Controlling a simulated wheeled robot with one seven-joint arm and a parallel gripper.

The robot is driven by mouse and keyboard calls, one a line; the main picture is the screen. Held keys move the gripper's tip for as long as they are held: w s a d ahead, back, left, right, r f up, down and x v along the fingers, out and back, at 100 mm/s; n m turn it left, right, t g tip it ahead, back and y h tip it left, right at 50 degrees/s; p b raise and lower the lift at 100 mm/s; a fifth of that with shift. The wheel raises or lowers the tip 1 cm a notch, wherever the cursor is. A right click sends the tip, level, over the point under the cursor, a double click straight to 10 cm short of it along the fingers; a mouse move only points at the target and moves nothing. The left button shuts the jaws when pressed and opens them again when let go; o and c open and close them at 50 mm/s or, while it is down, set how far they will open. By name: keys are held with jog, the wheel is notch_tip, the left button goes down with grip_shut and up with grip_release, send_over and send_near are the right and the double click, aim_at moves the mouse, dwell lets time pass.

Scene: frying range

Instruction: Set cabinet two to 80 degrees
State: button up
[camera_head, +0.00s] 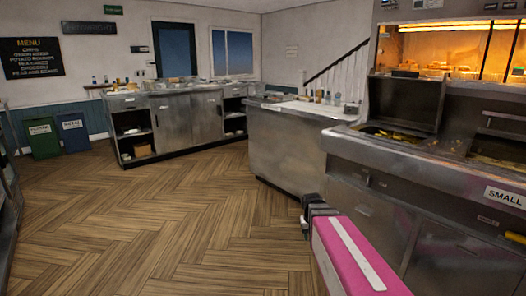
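A lit, glass-fronted heated cabinet (447,50) is at the upper right, above the frying range, with food inside under an orange glow. I cannot tell which part of it is cabinet two, and no temperature reading is legible. My gripper (316,207) is at the lower centre, at the far end of my pink arm. It is dark and small, in front of the steel counter and left of the range, well apart from the heated cabinet. Its fingers are not clear enough to show whether they are open or shut.
The steel frying range (450,176) with raised lids fills the right side. A "SMALL" label (505,197) is on its front. A steel counter (285,147) stands at centre, a longer one (188,120) behind. Bins (43,139) stand at left. The wooden floor (170,220) is clear.

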jog(key=s+a+f+g+y, duration=0.1)
jog(key=s+a+f, duration=0.1)
jog(key=s, duration=0.8)
jog(key=shift+f, duration=0.6)
